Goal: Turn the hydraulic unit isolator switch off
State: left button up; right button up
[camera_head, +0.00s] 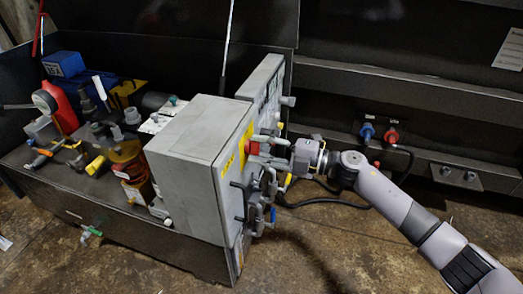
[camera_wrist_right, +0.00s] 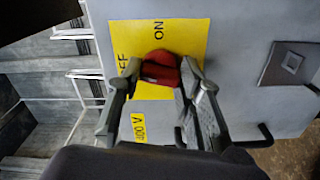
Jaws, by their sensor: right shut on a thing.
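The red isolator switch (camera_wrist_right: 160,68) sits on a yellow plate (camera_wrist_right: 190,35) on the grey cabinet wall in the right wrist view. The plate reads "ON" at the top, with "FF" visible to the left, its first letter hidden. My right gripper (camera_wrist_right: 162,75) is shut on the red switch, one fingertip on either side of it. Which marking the handle points to I cannot tell. In the head view the red switch (camera_head: 252,148) shows on the cabinet's right face, with my right gripper (camera_head: 268,150) reaching it from the right. My left gripper is not in view.
The grey cabinet (camera_head: 200,130) stands on the hydraulic unit. Handles and small levers (camera_head: 262,195) stick out below the switch. A black cable (camera_head: 340,203) hangs near my right arm. Blue and red connectors (camera_head: 380,132) sit on the dark wall behind.

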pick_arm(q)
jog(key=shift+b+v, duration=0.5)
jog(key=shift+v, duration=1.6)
pick_arm(e)
jog(key=shift+n, duration=1.6)
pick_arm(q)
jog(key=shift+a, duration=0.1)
pick_arm(e)
jog(key=o, duration=1.2)
jog(key=shift+c, duration=0.2)
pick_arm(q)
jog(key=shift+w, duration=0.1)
pick_arm(e)
jog(key=shift+d, duration=0.1)
jog(key=v, duration=1.2)
